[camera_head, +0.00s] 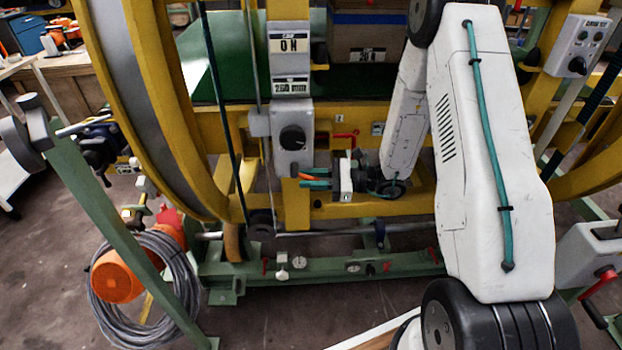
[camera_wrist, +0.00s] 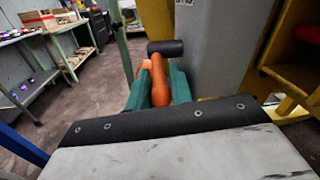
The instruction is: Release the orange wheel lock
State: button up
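The orange wheel lock (camera_wrist: 160,82) shows in the wrist view as an orange bar beside a dark, short cylinder (camera_wrist: 166,48). The two teal fingers of my gripper (camera_wrist: 160,90) lie on either side of the bar and appear closed against it. In the head view, my gripper (camera_head: 314,178) points left at the yellow frame below the grey box with a black knob (camera_head: 293,138). A little orange (camera_head: 304,177) shows at the fingertips; the rest of the lock is small or hidden there.
The large yellow and grey ring (camera_head: 150,110) curves down the left. A green base frame (camera_head: 330,268) lies below. A green post (camera_head: 110,210), coiled grey cable (camera_head: 150,300) and orange part (camera_head: 117,280) stand at left. Open floor (camera_wrist: 95,80) shows left in the wrist view.

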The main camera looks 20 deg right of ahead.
grip_shut()
jog(key=shift+d+r+g+h, duration=0.1)
jog(key=shift+r+g+h, duration=0.25)
jog(key=shift+h, duration=0.45)
grip_release()
jog(key=v, duration=0.8)
jog(key=shift+f, duration=0.1)
